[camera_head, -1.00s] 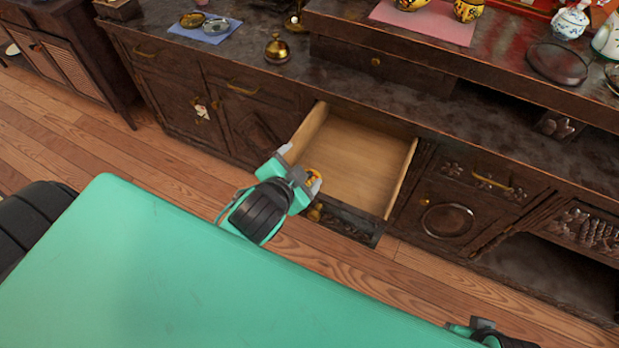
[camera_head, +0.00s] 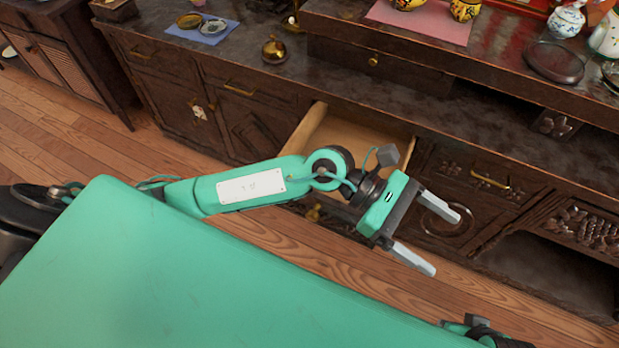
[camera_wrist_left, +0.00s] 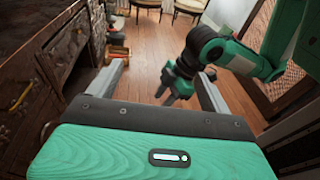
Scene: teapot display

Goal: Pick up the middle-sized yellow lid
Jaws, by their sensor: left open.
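My left gripper (camera_head: 446,243) is open and in front of the cabinet, pointing right and slightly down, with nothing between its fingers. Its two fingers also show in the left wrist view (camera_wrist_left: 160,85). I cannot make out the middle-sized yellow lid for certain. My left arm covers much of the open drawer (camera_head: 310,126), and the part of its inside that shows is bare wood. Part of my right arm shows at the bottom right of the head view. In the left wrist view its dark end (camera_wrist_left: 182,82) hangs down, its jaws unclear.
The dark cabinet top holds a blue cloth (camera_head: 228,27) with small round pieces, a gold pot-like item (camera_head: 274,49) and a dark round tray (camera_head: 553,62). Yellow patterned pots (camera_head: 465,10) stand on a pink mat (camera_head: 420,20). Bare wooden floor (camera_head: 270,238) lies before the cabinet.

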